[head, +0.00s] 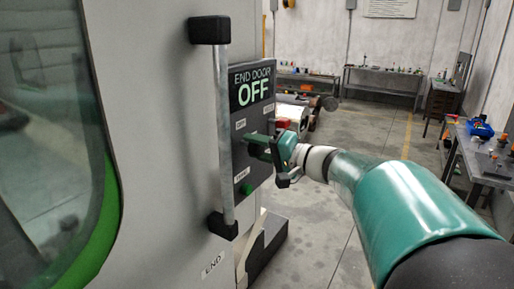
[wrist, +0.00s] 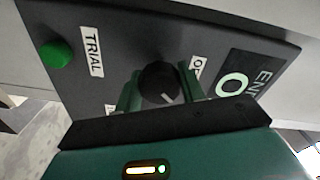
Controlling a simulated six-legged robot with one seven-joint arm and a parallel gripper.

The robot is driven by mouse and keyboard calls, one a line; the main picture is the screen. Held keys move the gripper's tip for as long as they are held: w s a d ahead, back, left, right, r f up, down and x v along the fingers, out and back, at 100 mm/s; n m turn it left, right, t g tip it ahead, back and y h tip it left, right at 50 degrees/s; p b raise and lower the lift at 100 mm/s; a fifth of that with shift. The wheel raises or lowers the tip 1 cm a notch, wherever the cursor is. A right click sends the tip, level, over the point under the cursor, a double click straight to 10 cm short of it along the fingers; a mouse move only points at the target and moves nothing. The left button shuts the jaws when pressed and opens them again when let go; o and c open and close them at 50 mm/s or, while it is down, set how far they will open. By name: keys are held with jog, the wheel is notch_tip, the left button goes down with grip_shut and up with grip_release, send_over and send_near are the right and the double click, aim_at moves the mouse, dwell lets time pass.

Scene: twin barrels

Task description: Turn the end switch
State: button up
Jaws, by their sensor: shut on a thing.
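The end switch is a round black knob (wrist: 157,80) with a white pointer line, on a dark control panel (head: 262,178). In the wrist view the panel (wrist: 110,22) appears tilted, and the pointer line slants toward the lower right. My gripper (head: 257,145) is at the panel face, and its green fingers hide the knob in the head view. In the wrist view my gripper (wrist: 160,86) is shut on the knob, one finger on each side. The panel's display (head: 252,88) reads "END DOOR OFF". A "TRIAL" label (wrist: 91,51) sits beside the knob.
A green button (head: 246,189) is low on the panel; it also shows in the wrist view (wrist: 55,53). A vertical metal handle (head: 223,135) with black ends stands left of the panel. Workbenches (head: 382,84) line the back wall. Open floor (head: 365,125) lies between.

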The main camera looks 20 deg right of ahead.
jog(key=m, duration=0.5)
jog(key=shift+m, duration=2.4)
jog(key=o, duration=1)
jog(key=shift+c, duration=0.2)
jog(key=shift+s+d, duration=0.1)
jog(key=v, duration=1.3)
jog(key=shift+s+d, duration=0.2)
jog(key=shift+d, duration=0.1)
